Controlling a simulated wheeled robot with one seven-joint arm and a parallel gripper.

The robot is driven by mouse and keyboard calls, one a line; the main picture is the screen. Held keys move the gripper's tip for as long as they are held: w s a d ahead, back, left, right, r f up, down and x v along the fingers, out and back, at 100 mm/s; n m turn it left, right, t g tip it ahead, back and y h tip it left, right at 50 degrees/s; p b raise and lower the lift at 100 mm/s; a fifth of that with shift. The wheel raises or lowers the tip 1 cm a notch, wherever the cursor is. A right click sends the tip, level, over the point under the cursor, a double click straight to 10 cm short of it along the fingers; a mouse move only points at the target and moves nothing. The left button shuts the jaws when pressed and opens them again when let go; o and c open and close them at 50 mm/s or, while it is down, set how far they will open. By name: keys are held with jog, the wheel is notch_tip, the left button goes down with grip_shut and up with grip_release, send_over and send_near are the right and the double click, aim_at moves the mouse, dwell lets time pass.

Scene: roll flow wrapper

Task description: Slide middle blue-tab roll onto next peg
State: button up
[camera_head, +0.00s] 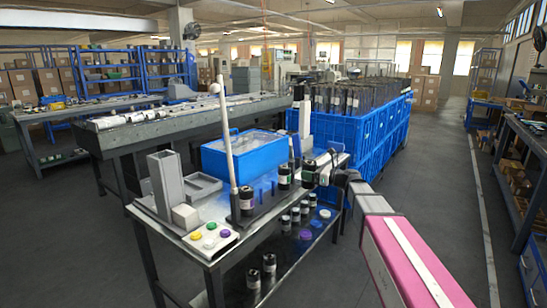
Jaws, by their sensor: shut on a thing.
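Three dark rolls with pale label bands stand in a row on a black base along the work table's right side: a near roll (246,201), a middle roll (283,177) and a far roll (308,174). The tabs are too small for me to make out a blue one surely. My gripper (321,172) reaches in from the right and is at the far roll, shut on it as far as I can see. The fingers are small and partly hidden, and the pegs inside the rolls do not show clearly.
The work table (205,262) holds a blue bin (242,153), a white pole (226,140), a grey upright block (166,185) and a panel with coloured buttons (210,236). More rolls stand on the lower shelf. Blue crates (370,135) stand behind. The floor at right is clear.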

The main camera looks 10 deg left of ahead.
jog(key=shift+w+a+r+n+g+y, duration=0.15)
jog(key=shift+a+r+n+g, duration=0.25)
jog(key=shift+a, duration=2.15)
jog(key=shift+w+a+r+n+g+y, duration=0.15)
jog(key=shift+a+g, duration=0.4)
jog(key=shift+a, duration=2.05)
jog(key=shift+w+a+r+n+g, duration=0.15)
jog(key=shift+a+r+n+g, duration=0.2)
jog(key=shift+a, duration=2.2)
jog(key=shift+f, duration=2.85)
jog(key=o, duration=1.2)
jog(key=d, duration=1)
jog(key=shift+s+d, duration=0.4)
jog(key=shift+s, duration=0.05)
